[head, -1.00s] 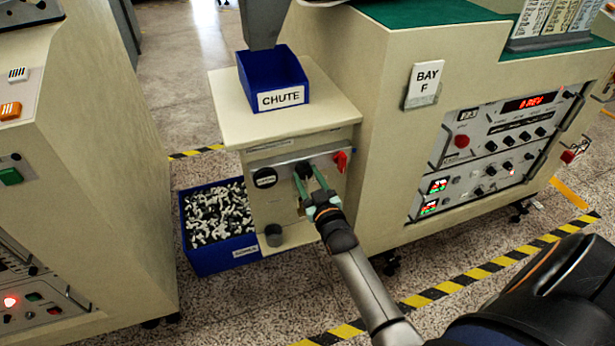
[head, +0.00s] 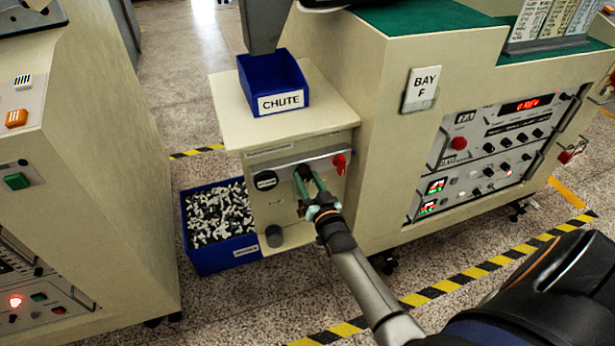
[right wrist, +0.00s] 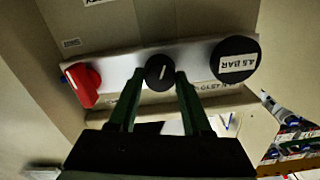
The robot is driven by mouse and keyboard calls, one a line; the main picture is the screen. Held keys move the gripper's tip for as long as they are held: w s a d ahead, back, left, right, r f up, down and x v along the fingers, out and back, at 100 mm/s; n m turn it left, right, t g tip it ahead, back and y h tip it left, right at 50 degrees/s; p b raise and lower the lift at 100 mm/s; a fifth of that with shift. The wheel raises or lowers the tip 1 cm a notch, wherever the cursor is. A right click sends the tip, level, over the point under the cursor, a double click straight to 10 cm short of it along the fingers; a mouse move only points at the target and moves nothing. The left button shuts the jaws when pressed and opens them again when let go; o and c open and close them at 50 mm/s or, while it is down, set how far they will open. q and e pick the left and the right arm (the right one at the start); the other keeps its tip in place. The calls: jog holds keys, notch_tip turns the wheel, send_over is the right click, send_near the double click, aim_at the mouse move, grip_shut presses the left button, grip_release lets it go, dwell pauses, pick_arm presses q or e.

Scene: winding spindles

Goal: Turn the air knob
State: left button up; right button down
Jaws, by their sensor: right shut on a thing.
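The air knob is a small round black knob (head: 301,171) with a white mark, on the silver strip at the front of the cream cabinet. In the right wrist view the knob (right wrist: 159,72) sits between my fingertips, its white mark close to upright in the picture. My right gripper (head: 310,180) reaches it from the front with green fingers. In the right wrist view the gripper (right wrist: 160,78) is shut on the knob, one finger on each side. My left gripper is not in view.
A black gauge (right wrist: 237,60) reading 4.5 BAR and a red handle (right wrist: 83,84) flank the knob closely. A blue CHUTE bin (head: 280,84) stands on the cabinet top. A blue crate of small parts (head: 215,260) is on the floor at left.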

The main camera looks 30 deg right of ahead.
jog(key=shift+r+m, duration=0.2)
jog(key=shift+m, duration=0.6)
jog(key=shift+d+m+p, duration=0.1)
jog(key=shift+m+p, duration=0.25)
jog(key=shift+m, duration=0.75)
jog(key=shift+w, duration=0.1)
jog(key=shift+c, duration=1.7)
grip_release()
jog(key=shift+f, duration=0.15)
jog(key=p+v, duration=0.2)
jog(key=v, duration=1)
jog(key=shift+s, duration=0.35)
